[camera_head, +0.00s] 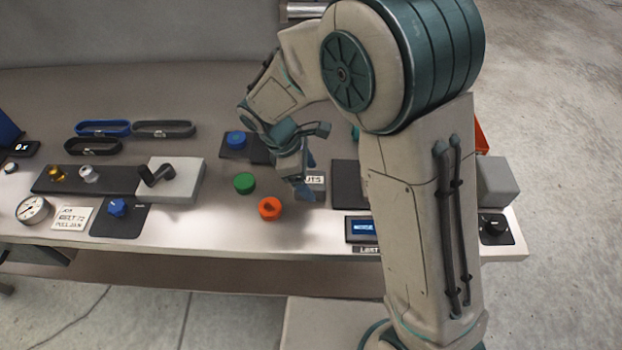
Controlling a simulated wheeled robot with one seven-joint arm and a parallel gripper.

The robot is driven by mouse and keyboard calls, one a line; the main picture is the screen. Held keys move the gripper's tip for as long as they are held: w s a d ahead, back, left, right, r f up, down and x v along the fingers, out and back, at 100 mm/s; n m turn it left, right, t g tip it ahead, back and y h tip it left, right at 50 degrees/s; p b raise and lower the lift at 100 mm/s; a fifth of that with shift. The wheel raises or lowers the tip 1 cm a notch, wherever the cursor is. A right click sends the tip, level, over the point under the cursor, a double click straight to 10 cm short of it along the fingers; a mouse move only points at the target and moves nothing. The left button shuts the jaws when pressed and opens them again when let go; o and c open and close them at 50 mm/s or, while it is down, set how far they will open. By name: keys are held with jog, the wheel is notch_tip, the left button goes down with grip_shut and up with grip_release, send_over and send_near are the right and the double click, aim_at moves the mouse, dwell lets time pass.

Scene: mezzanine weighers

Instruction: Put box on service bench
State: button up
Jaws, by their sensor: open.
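The bench (215,225) is a long pale metal-topped surface across the left and middle of the view. A plain grey box (498,182) stands at its right end, partly hidden behind my arm. I cannot tell from this view whether it is the task's box. My gripper (306,176) is over the middle of the bench, with its dark blue fingers pointing down near a small label block. It is open, with nothing seen between the fingers. It is well left of the grey box.
Green (244,183), orange (270,208) and blue (236,139) knob-like pieces lie near the gripper. A light grey block with a black handle (156,176), a gauge (33,210) and several bands stand left. A black dial (494,229) is at the right corner. Concrete floor is free at right.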

jog(key=v, duration=1)
jog(key=s+d+r+m+t+y, duration=0.1)
jog(key=s+d+m+y, duration=0.1)
jog(key=s+d+m, duration=0.4)
jog(key=s+d+r+m+t+y, duration=0.1)
jog(key=s+d+m, duration=0.5)
jog(key=d+m, duration=0.6)
jog(key=shift+d+r+m+t+y, duration=0.4)
jog(key=shift+d+r+y, duration=0.35)
jog(key=shift+d, duration=2.1)
jog(key=shift+c, duration=0.4)
